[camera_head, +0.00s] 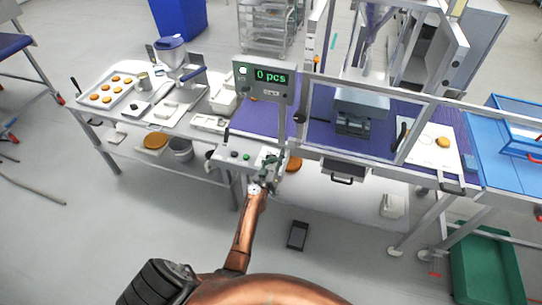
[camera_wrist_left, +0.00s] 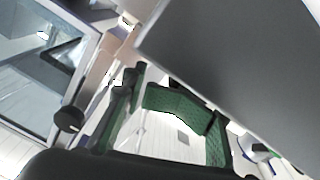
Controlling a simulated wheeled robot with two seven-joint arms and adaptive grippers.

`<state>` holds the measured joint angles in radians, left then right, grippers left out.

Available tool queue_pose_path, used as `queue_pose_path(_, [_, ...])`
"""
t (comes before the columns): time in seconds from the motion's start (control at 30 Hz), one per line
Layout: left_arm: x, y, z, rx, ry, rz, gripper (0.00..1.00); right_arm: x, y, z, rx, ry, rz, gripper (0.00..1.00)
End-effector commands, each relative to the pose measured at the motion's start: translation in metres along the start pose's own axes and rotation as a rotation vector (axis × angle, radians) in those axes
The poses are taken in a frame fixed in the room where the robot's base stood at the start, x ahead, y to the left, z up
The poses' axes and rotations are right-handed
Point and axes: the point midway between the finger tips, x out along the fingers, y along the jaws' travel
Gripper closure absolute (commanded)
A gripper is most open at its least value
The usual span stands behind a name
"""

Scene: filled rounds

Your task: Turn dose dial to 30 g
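The control box (camera_head: 235,156) has small dark and green buttons on its top, at the front of the bench. My left gripper (camera_head: 268,172) is at the right end of this box and hides part of it. A dose dial with a readable scale does not show. A black round knob (camera_head: 300,118) is on the frame beside the display. A black knob (camera_wrist_left: 69,119) also shows at the left in the left wrist view. My left gripper's greenish fingers (camera_wrist_left: 165,125) stand apart there with nothing held between them. My right gripper is not in view.
A display (camera_head: 264,79) reading "0 pcs" stands above the box. A tray of brown rounds (camera_head: 92,105) lies at the left. A clear-guarded machine is at the right. A large grey panel (camera_wrist_left: 245,65) fills the wrist view's upper right. A green crate (camera_head: 486,262) is on the floor.

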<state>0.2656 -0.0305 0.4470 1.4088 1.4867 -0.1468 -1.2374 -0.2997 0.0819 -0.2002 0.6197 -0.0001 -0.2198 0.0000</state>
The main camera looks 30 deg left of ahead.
Motion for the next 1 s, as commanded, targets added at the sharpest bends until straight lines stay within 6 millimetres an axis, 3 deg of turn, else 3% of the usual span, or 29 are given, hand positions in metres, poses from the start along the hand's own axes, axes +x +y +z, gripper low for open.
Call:
queue_pose_path(0.33, [0.0010,0.0014,-0.0004,0.005,0.000,0.001,1.00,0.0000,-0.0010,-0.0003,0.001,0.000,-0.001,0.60])
queue_pose_path(0.83, [0.0021,0.0022,-0.0014,0.006,0.002,0.003,1.00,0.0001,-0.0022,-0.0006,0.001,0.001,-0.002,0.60])
queue_pose_path(0.87, [0.0022,0.0023,-0.0015,0.006,0.002,0.003,0.81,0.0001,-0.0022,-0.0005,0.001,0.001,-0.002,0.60])
queue_pose_path(1.0, [0.0018,0.0017,-0.0015,0.006,0.002,0.002,0.71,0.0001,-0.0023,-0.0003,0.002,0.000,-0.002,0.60])
